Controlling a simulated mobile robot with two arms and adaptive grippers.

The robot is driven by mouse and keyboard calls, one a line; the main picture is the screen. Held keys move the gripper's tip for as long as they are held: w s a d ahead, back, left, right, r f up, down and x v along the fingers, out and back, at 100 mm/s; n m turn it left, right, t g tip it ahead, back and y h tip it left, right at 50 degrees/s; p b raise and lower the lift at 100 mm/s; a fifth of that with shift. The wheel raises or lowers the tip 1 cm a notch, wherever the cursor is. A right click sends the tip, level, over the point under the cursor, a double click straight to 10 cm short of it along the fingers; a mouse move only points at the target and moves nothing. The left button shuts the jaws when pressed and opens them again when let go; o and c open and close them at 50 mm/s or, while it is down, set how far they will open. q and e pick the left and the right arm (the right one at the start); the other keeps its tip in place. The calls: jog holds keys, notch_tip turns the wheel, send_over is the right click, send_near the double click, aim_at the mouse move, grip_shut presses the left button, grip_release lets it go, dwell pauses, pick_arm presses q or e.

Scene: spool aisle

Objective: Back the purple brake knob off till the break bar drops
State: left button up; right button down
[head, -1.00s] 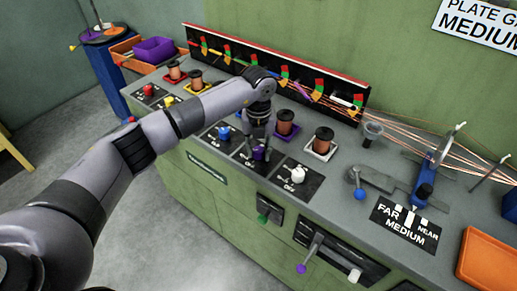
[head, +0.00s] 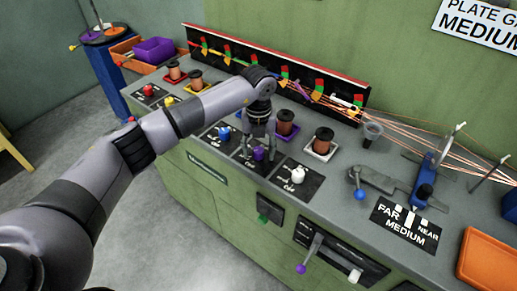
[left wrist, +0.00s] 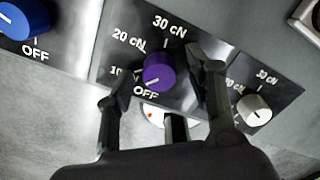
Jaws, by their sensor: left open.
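The purple brake knob (head: 258,153) sits on a black dial plate on the bench front, and it also shows in the left wrist view (left wrist: 159,75). Its white pointer line points down-left, near the OFF mark. My left gripper (head: 260,150) is open over the knob. In the left wrist view its fingers (left wrist: 165,95) stand apart on either side of the knob, with clear gaps. A purple break bar (head: 301,90) lies tilted on the black back panel among the coloured flags. My right gripper is out of view.
A blue knob (left wrist: 22,18) and a white knob (left wrist: 254,109) flank the purple one on their own plates. Copper spools (head: 286,122) stand behind. A blue-handled lever (head: 359,193) and an orange tray (head: 488,262) are to the right.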

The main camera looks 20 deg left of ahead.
aim_at(258, 150)
pick_arm(q)
notch_tip(258, 150, up, 12)
dwell(0.4)
jog(key=shift+f, duration=0.15)
